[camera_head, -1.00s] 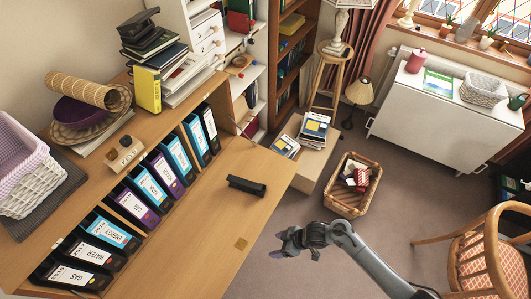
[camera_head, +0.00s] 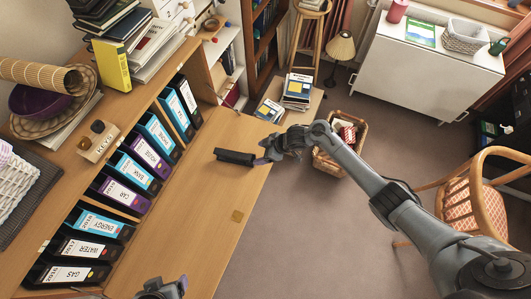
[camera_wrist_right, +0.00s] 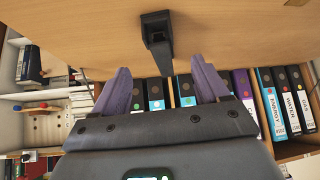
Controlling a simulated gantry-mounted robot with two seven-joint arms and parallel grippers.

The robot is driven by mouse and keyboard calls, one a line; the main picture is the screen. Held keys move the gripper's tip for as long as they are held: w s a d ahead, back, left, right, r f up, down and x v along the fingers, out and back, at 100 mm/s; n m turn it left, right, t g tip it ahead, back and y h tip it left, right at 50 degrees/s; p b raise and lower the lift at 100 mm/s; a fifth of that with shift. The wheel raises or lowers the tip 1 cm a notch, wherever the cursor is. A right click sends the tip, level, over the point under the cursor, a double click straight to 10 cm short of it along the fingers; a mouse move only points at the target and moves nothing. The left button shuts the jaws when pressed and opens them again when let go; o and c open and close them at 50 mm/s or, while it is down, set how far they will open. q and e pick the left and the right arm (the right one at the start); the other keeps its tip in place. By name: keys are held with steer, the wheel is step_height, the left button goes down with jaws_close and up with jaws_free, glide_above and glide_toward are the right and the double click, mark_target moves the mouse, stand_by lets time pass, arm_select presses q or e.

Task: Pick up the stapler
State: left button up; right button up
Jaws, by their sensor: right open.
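The black stapler (camera_head: 234,157) lies on the wooden desk (camera_head: 190,235), near its right edge. My right gripper (camera_head: 263,152) is at the stapler's right end in the head view, where its fingers are small and partly hidden. In the right wrist view the gripper (camera_wrist_right: 161,84) is open, its two purple fingers spread wide. The stapler (camera_wrist_right: 156,30) shows end-on just beyond and between the fingertips, with nothing held. Part of my left gripper (camera_head: 162,288) shows at the bottom edge of the head view; its jaws cannot be made out.
A row of labelled binders (camera_head: 123,190) stands in the shelf left of the stapler. A small wooden KEYS block (camera_head: 98,141) sits on the shelf top. A wicker basket (camera_head: 328,166) and a chair (camera_head: 482,190) stand beyond the desk. The desk around the stapler is clear.

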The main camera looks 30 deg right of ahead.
mark_target(249, 157)
steer(key=b+x, duration=0.5)
steer(key=x, duration=0.1)
steer(key=shift+f, duration=0.15)
arm_select(q)
step_height(249, 157, down, 8)
steer(key=b, duration=0.2)
arm_select(e)
steer(key=shift+x, duration=1.1)
steer(key=shift+c, duration=0.3)
steer(key=c, duration=1.1)
arm_select(q)
step_height(249, 157, up, 7)
steer(key=p, duration=0.7)
arm_select(e)
steer(key=shift+r, duration=3.65)
